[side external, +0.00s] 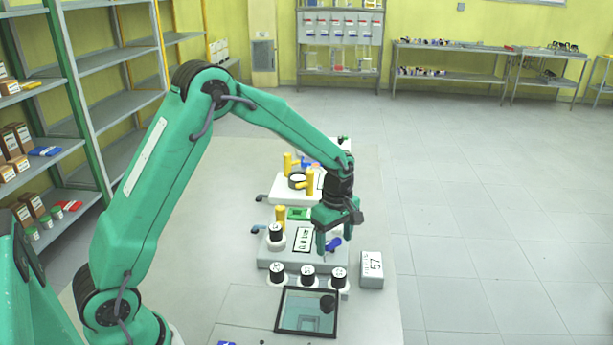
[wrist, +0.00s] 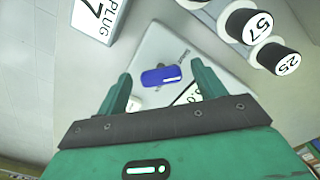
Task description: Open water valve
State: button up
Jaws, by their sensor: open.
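A short blue handle (side external: 333,244), which I take for the water valve, sits at the right end of the near grey reactor base (side external: 285,253). In the wrist view the blue handle (wrist: 161,77) lies crosswise on the pale base, between and just beyond my fingers. My gripper (side external: 336,238) points down over the handle with its two green fingers apart. In the wrist view my gripper (wrist: 161,82) is open and empty. I cannot tell whether a finger touches the handle.
Several black-capped white cylinders (side external: 308,275) stand in front, by a dark-framed glass panel (side external: 306,312). A second unit with yellow cylinders (side external: 288,188) stands behind. The floor to the right is clear.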

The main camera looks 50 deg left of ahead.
jog(key=c, duration=1)
jog(key=shift+m, duration=0.4)
jog(key=m, duration=0.3)
jog(key=shift+s+m, duration=0.1)
jog(key=shift+m, duration=0.2)
jog(key=m, duration=0.4)
jog(key=shift+s+a+m, duration=0.1)
jog(key=shift+m, duration=0.2)
jog(key=m, duration=0.8)
jog(key=shift+a+m, duration=0.15)
jog(key=shift+m, duration=0.25)
